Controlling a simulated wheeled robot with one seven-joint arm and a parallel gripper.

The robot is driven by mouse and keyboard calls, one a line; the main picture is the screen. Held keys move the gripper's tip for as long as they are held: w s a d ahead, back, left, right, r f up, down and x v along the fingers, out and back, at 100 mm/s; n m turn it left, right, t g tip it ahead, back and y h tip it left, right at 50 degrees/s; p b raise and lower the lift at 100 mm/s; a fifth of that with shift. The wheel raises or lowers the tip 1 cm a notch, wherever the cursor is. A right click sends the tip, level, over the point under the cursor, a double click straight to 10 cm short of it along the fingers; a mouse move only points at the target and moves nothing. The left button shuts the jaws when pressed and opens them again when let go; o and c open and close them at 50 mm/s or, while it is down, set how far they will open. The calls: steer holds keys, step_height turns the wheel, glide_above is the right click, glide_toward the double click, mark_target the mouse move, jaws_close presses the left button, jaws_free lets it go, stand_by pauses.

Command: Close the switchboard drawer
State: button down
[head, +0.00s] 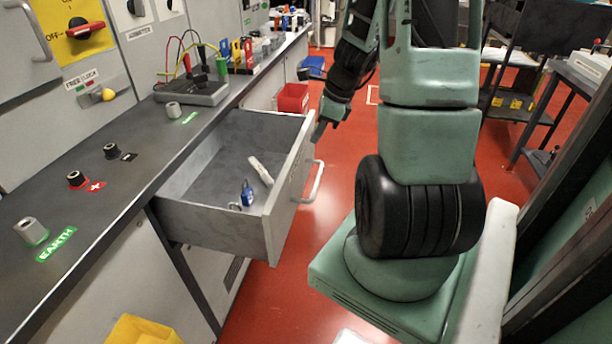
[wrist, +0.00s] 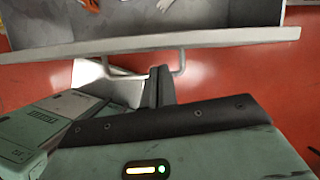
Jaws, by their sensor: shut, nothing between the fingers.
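The grey switchboard drawer (head: 285,214) is pulled well out from under the bench in the head view. Its pale bar handle (head: 316,184) sticks out from the front panel. Inside lie a blue padlock (head: 247,194) and a pale tag-like item (head: 261,171). My gripper (head: 318,134) is on the outer side of the drawer front, near its far end. In the wrist view my gripper (wrist: 160,72) is shut and empty, its fingertips overlapping the handle (wrist: 180,62) below the drawer's front rim (wrist: 110,46). I cannot tell whether they touch it.
The bench top (head: 130,185) runs above the drawer, with a grey tester (head: 192,90) and cables on it. A red bin (head: 292,98) and a blue bin (head: 312,66) stand beyond the drawer. A yellow bin (head: 142,331) is at the near bottom. Red floor lies beside the drawer.

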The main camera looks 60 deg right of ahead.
mark_target(312, 162)
steer(key=shift+m, duration=0.9)
steer(key=f+b, duration=0.1)
steer(key=f, duration=0.2)
steer(key=w+f+b, duration=0.1)
steer(key=f, duration=0.2)
steer(key=f+b, duration=0.1)
steer(key=f, duration=0.3)
steer(key=shift+w+d+f, duration=0.1)
steer(key=shift+w+d, duration=0.05)
steer(key=shift+w, duration=0.25)
steer(key=w+a+p, duration=0.5)
steer(key=w+p, duration=0.1)
steer(key=w, duration=0.6)
steer(key=w+a+p, duration=0.4)
steer(key=w+p, duration=0.3)
steer(key=w, duration=0.4)
steer(key=shift+w+a, duration=0.5)
